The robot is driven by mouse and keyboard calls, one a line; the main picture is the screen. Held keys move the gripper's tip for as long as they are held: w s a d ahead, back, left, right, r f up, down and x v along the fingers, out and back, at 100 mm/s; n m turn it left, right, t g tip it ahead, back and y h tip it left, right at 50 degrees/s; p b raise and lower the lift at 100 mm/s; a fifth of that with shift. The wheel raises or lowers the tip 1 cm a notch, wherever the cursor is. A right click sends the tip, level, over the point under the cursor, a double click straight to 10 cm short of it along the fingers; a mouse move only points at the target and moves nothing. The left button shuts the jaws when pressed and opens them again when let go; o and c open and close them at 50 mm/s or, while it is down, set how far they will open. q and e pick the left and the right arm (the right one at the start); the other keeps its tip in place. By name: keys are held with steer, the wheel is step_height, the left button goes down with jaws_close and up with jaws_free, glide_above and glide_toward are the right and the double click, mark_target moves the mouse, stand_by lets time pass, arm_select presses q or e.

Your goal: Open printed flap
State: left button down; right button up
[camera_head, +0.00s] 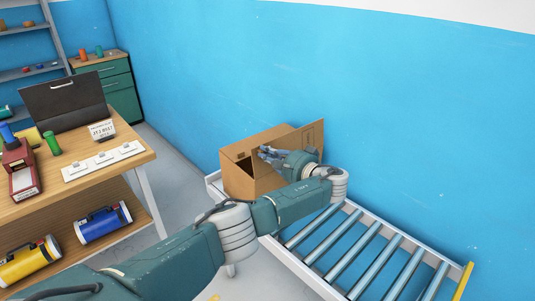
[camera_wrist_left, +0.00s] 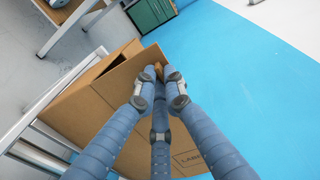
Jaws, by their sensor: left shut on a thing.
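A brown cardboard box (camera_head: 238,182) stands on the far end of a roller conveyor against the blue wall. Its printed flap (camera_head: 310,134) stands raised on the right side, with a dark printed mark on it. In the left wrist view the flap (camera_wrist_left: 112,92) fills the middle, and a printed label shows near its lower right. My left gripper (camera_head: 268,152) is at the flap, its fingers by the upper edge. In the left wrist view the left gripper's fingertips (camera_wrist_left: 162,82) close on that edge. My right gripper is not in view.
The roller conveyor (camera_head: 345,252) is empty in front of the box. A wooden workbench (camera_head: 135,150) with a red device, switches and a sign stands at the left. Blue (camera_head: 103,222) and yellow (camera_head: 30,262) cylinders lie on its lower shelf. A green cabinet (camera_head: 122,95) stands behind.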

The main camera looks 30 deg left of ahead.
arm_select(q)
steer(key=shift+s+f, duration=0.2)
steer(key=shift+f, duration=0.3)
steer(key=c, duration=2.1)
jaws_free()
steer(key=shift+a, duration=0.1)
steer(key=p+v, duration=0.5)
steer(key=v, duration=0.7)
steer(key=shift+d+r, duration=0.25)
steer(key=shift+r, duration=0.05)
steer(key=shift+w, duration=0.1)
